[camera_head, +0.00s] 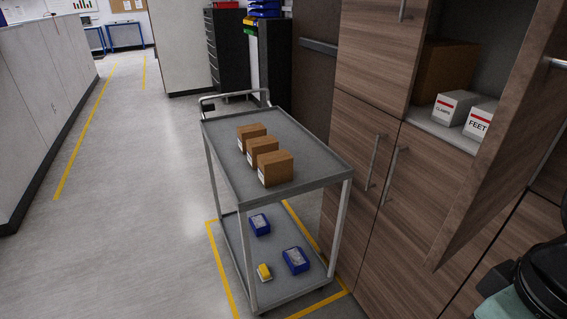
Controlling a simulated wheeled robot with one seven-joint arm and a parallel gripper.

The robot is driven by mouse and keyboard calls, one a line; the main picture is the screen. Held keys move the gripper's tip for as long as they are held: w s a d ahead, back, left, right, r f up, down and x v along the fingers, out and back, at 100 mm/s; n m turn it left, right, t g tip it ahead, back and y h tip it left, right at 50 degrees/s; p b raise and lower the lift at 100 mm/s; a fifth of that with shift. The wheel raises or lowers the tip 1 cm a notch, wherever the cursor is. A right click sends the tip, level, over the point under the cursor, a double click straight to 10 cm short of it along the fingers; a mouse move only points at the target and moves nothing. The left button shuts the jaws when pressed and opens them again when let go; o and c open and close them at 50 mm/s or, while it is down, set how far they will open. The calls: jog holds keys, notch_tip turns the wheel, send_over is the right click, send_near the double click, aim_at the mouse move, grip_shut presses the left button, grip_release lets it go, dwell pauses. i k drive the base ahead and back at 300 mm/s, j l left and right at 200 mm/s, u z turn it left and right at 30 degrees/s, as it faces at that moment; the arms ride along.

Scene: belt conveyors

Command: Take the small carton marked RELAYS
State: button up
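No carton with a readable RELAYS mark shows. Two small white cartons with red bands stand on the shelf of an open wall cabinet (436,130) at the upper right. The left one, a carton that seems to read CLAMPS (453,107), is beside a carton marked FEET (479,120). A larger brown box (444,70) stands behind them. Three small brown cartons stand in a row on the cart's top: a far carton (252,132), a middle carton (263,147) and a near carton (277,168). Their white labels are too small to read. My gripper is not in view.
The grey cart (225,170) stands against the wooden cabinets, within yellow floor lines. Its lower shelf holds two blue boxes (295,260) and a yellow item (264,272). The open cabinet door (500,150) juts out at the right. The floor (130,210) left of the cart is clear.

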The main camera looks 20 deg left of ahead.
aim_at(275, 168)
jog(key=i+j+u, duration=0.1)
jog(key=u, duration=0.35)
jog(key=i+j+u, duration=0.1)
jog(key=u, duration=0.35)
jog(key=i+j+u, duration=0.1)
jog(key=u, duration=0.35)
jog(key=i+j+u, duration=0.1)
jog(key=i+u, duration=0.25)
jog(key=i, duration=0.3)
jog(key=i+z, duration=0.3)
jog(key=i+j+z, duration=0.1)
jog(key=i+z, duration=0.2)
jog(key=i+j+z, duration=0.1)
jog(key=z, duration=0.3)
jog(key=i+j+z, duration=0.1)
jog(key=z, duration=0.3)
